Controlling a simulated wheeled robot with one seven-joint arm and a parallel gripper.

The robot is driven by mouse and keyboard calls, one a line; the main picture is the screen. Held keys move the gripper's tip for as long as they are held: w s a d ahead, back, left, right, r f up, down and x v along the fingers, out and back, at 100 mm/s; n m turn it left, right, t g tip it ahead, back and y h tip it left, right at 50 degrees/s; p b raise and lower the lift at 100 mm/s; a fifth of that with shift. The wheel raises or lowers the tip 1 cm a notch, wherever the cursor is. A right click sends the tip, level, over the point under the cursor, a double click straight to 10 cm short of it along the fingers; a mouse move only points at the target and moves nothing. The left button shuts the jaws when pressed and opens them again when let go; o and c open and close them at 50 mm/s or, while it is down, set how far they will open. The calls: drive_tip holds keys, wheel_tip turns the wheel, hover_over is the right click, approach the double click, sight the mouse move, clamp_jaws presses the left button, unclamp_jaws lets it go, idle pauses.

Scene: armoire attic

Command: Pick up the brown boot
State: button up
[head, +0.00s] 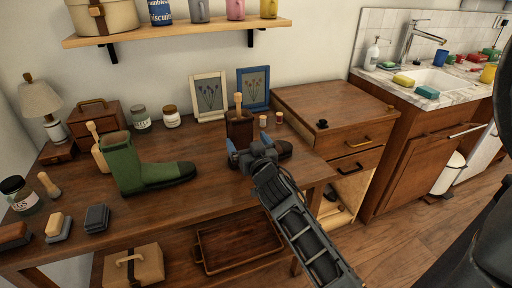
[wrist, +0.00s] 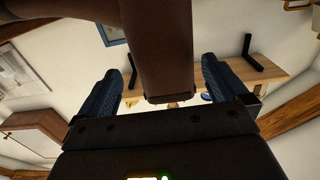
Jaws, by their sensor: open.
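The brown boot (head: 239,128) stands upright on the wooden table near its right end. Its toe points right, partly hidden behind my gripper. A pale wooden handle shows at the top of its shaft. My gripper (head: 248,150) is open in front of the boot, with blue fingertips on either side of the shaft in the picture. In the wrist view the boot's shaft (wrist: 158,45) reaches in between the two open fingers (wrist: 162,66). Gaps show on both sides, so the fingers are not closed on it.
A green boot (head: 145,168) stands to the left on the table (head: 215,200). Two picture frames (head: 209,95) and small corks (head: 263,121) are behind. A wooden cabinet (head: 330,100) adjoins at right. A shelf (head: 180,32) hangs above. The table between the boots is clear.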

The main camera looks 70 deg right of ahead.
drive_tip(key=p+x, duration=0.1)
drive_tip(key=x, duration=0.3)
drive_tip(key=p+x, duration=0.1)
drive_tip(key=x, duration=0.3)
drive_tip(key=shift+w+d+f, duration=0.1)
drive_tip(key=shift+w+f, duration=0.05)
drive_tip(key=shift+f, duration=0.05)
drive_tip(key=c, duration=1.5)
drive_tip(key=shift+r, duration=0.1)
drive_tip(key=shift+c, duration=0.6)
